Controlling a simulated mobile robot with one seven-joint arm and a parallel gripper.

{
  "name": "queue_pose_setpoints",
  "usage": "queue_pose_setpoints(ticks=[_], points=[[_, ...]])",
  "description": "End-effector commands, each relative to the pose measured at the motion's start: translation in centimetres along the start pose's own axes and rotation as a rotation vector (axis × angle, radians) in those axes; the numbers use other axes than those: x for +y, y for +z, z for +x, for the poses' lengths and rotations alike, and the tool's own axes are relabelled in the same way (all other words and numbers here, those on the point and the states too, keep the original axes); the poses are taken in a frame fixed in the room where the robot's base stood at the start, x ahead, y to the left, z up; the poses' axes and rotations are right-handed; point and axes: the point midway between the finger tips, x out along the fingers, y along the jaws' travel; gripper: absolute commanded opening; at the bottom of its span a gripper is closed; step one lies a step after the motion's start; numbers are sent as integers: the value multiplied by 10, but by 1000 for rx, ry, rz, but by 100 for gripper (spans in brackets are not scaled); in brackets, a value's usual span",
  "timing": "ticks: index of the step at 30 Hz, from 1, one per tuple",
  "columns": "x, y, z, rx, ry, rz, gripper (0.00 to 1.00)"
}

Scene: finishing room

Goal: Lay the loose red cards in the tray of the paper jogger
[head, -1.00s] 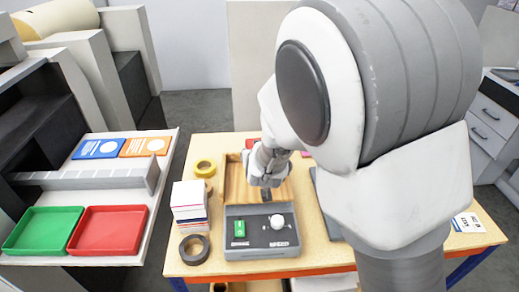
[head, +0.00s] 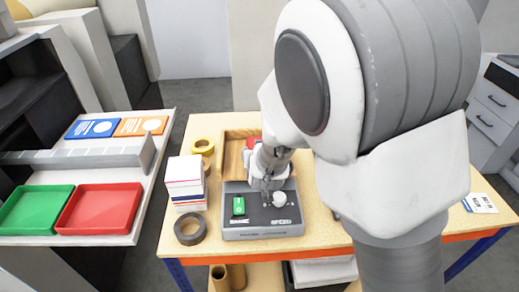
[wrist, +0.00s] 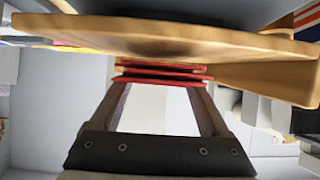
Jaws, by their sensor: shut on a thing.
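Red cards (wrist: 165,79) lie as a thin stack across my fingertips in the wrist view. My gripper (wrist: 160,92) is shut on them. The paper jogger (head: 262,222) is grey, with a green switch and white knob, and stands on the table. Its wooden tray (head: 228,160) is behind the control panel; pale wood (wrist: 170,36) fills the top of the wrist view, close to the cards. In the head view, red (head: 252,142) shows over the tray beside my wrist and appears to be the held cards. My wrist hides the fingertips and part of the tray.
A stack of white boxes or cards (head: 184,172), a dark tape roll (head: 190,229) and a yellow roll (head: 202,147) stand left of the jogger. Green (head: 32,209) and red (head: 98,208) trays sit on the left shelf. A printed card (head: 480,203) lies at right.

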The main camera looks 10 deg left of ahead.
Motion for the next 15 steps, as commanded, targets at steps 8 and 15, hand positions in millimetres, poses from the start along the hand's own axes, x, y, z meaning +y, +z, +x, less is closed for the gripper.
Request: queue_pose_setpoints(ticks=[8,15], points=[[0,2,1,1,0,0,19],[0,8,2,1,0,0,19]])
